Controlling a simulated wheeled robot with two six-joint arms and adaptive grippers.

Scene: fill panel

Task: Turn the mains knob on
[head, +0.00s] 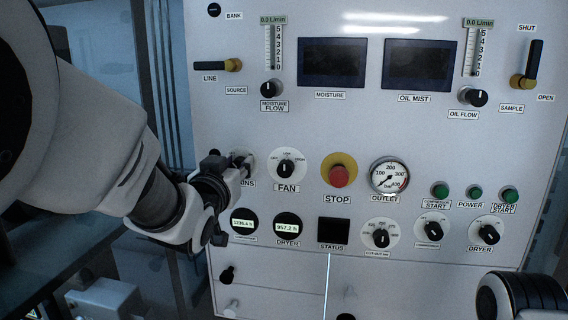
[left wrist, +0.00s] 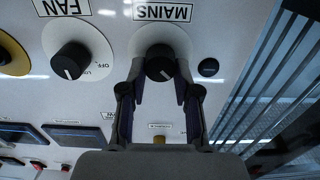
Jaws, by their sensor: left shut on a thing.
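I cannot clearly tell which way the knob points. Part of my right arm shows at the lower right of the head view; its gripper is out of view.
The fan knob (head: 285,168) sits just right of the mains knob. Further right are the red stop button (head: 340,176) and outlet gauge (head: 389,176). Round displays (head: 288,225) lie below. A small black round part (left wrist: 208,67) is beside the mains dial.

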